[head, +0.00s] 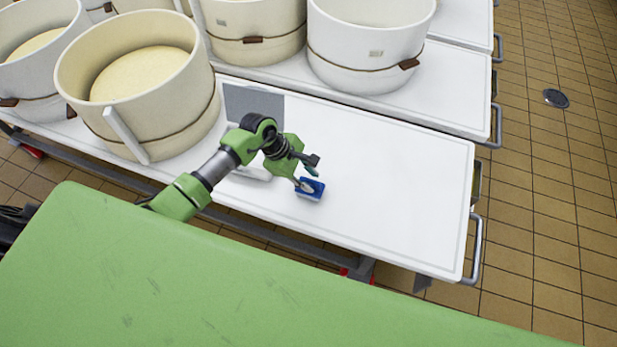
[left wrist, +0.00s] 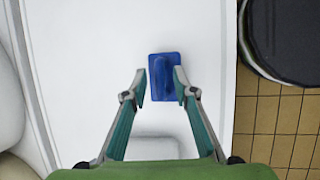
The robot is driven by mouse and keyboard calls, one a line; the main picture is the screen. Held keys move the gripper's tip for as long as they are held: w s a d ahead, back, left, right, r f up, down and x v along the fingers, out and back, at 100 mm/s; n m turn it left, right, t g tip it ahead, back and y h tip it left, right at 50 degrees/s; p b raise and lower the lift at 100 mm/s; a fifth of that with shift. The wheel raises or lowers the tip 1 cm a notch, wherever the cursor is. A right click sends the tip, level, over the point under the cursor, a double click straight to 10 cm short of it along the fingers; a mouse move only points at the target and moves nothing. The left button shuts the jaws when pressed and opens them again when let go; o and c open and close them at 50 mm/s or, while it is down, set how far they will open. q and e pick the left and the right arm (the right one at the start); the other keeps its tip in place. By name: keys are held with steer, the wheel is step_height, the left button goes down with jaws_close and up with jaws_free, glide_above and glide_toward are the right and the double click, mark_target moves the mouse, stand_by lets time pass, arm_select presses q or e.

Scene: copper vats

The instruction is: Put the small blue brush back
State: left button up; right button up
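The small blue brush (head: 313,191) lies on the white tabletop (head: 400,180) near its front edge. It also shows in the left wrist view (left wrist: 158,77), blue, with a raised darker part in its middle. My left gripper (head: 307,174) is right over the brush. In the left wrist view its two fingers (left wrist: 160,86) are apart, one on each side of the brush. The left finger shows a gap to it; the right finger overlaps its right edge, and I cannot tell whether they touch. My right gripper is in neither view.
A flat grey rectangle (head: 262,102) lies on the tabletop behind my arm. A white object (head: 250,173) is partly hidden under my arm. A large round cream vat (head: 150,90) stands at the left, with several more behind. The tabletop's right side is clear.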

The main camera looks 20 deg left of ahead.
arm_select(q)
steer(key=v, duration=1.2)
steer(key=shift+r, duration=0.15)
steer(key=shift+d, duration=0.15)
